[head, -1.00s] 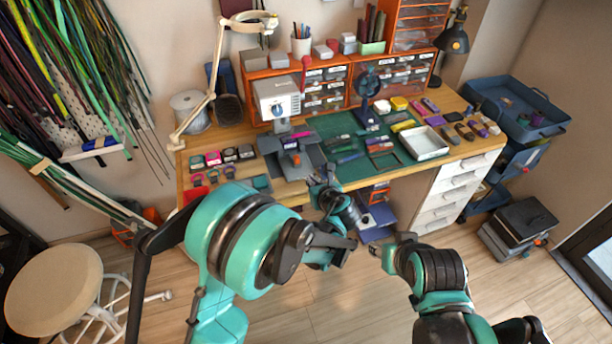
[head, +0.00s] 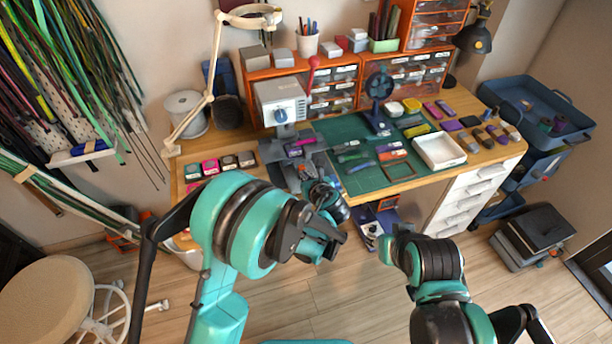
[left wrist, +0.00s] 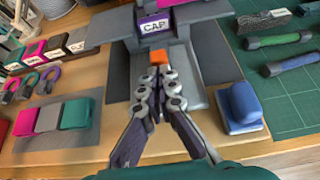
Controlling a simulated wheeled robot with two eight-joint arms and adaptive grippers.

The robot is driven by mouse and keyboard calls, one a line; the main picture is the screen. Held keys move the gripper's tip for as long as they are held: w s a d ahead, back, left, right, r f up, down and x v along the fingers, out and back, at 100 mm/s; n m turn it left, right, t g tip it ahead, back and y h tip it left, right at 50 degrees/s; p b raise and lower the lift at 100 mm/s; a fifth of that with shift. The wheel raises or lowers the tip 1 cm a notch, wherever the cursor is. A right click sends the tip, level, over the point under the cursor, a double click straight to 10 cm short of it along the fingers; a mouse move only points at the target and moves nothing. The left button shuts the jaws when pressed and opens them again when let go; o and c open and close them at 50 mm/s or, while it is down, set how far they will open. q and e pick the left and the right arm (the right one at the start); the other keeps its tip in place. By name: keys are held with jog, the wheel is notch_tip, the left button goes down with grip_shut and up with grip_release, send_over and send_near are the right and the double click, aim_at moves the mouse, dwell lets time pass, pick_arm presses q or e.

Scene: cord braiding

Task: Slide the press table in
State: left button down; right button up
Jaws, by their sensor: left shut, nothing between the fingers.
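The press (head: 280,103) is a white box with a blue knob at the back left of the bench. Below its front is the grey press table (head: 305,146). In the left wrist view, the table (left wrist: 190,12) carries a purple piece labelled CAP (left wrist: 155,24), and an orange tab (left wrist: 159,59) sticks out at its front. My left gripper (left wrist: 160,76) is shut and empty, with its fingertips just in front of the tab; contact is unclear. It also shows at the bench's front edge in the head view (head: 312,186). My right gripper (head: 386,246) is in front of the bench, clear of the press.
A blue block (left wrist: 240,105) stands right of the press base. Pink, grey and green blocks (left wrist: 52,118) lie left of it. A green cutting mat (head: 350,185) with tools lies to the right. A lamp arm (head: 195,115) rises behind at the left.

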aim_at(301, 167)
pick_arm(q)
jog(key=w, duration=0.2)
jog(key=w+a, duration=0.1)
jog(key=w, duration=0.1)
jog(key=shift+w+a, duration=0.15)
jog(key=shift+a, duration=0.05)
dwell(0.3)
